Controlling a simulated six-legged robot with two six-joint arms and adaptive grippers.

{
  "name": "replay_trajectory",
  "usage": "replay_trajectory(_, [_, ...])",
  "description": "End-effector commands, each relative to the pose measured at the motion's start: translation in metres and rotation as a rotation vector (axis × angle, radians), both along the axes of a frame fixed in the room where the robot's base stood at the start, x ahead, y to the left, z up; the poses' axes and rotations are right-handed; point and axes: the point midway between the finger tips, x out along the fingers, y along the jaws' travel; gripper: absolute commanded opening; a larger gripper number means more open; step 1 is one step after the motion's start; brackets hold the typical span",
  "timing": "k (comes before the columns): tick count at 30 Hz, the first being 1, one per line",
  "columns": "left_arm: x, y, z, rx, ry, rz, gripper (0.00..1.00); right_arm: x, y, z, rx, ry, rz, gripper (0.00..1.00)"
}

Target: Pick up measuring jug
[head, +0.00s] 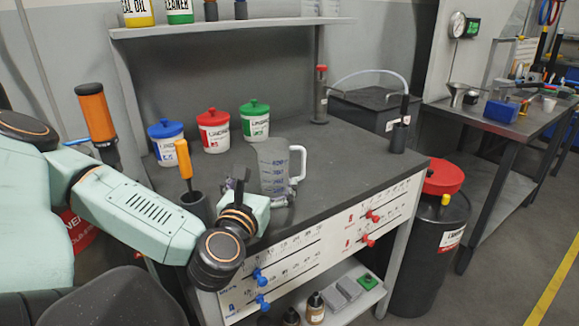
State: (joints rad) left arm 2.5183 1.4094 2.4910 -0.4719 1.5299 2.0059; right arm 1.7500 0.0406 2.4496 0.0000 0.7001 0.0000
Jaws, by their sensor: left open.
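The measuring jug (273,162) is a clear grey beaker with blue markings and a white handle on its right side. It stands upright on the dark workbench top (345,160), near the front edge. My left gripper (262,194) is at the jug's lower near side, with dark fingers by its base. The gripper is open, and part of the jug's base is hidden behind it. I cannot tell whether the fingers touch the jug. My right gripper is not in view.
Blue (167,143), red (213,131) and green-lidded (254,121) tubs stand behind the jug. An orange-handled tool in a dark cup (194,205) is close left of my gripper. A dark cylinder (320,97) stands farther back. The bench right of the jug is clear.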

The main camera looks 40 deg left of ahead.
Motion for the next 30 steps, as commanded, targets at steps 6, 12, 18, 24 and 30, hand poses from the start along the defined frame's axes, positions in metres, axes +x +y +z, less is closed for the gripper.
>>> replay_trajectory(6, [0.023, 0.013, -0.003, -0.002, -0.010, 0.004, 0.99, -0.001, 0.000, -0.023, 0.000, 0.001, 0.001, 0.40])
replay_trajectory(12, [0.042, 0.025, -0.003, -0.003, -0.004, 0.005, 0.99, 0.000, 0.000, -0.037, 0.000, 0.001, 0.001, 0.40])
replay_trajectory(18, [0.053, 0.030, -0.003, -0.008, -0.002, 0.008, 0.99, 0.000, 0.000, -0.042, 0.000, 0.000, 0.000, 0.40])
replay_trajectory(24, [0.067, 0.038, -0.003, -0.005, -0.002, 0.008, 0.99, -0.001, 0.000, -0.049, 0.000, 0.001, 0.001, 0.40])
replay_trajectory(30, [0.091, 0.050, -0.005, -0.004, 0.000, 0.006, 0.99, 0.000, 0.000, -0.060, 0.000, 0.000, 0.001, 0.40])
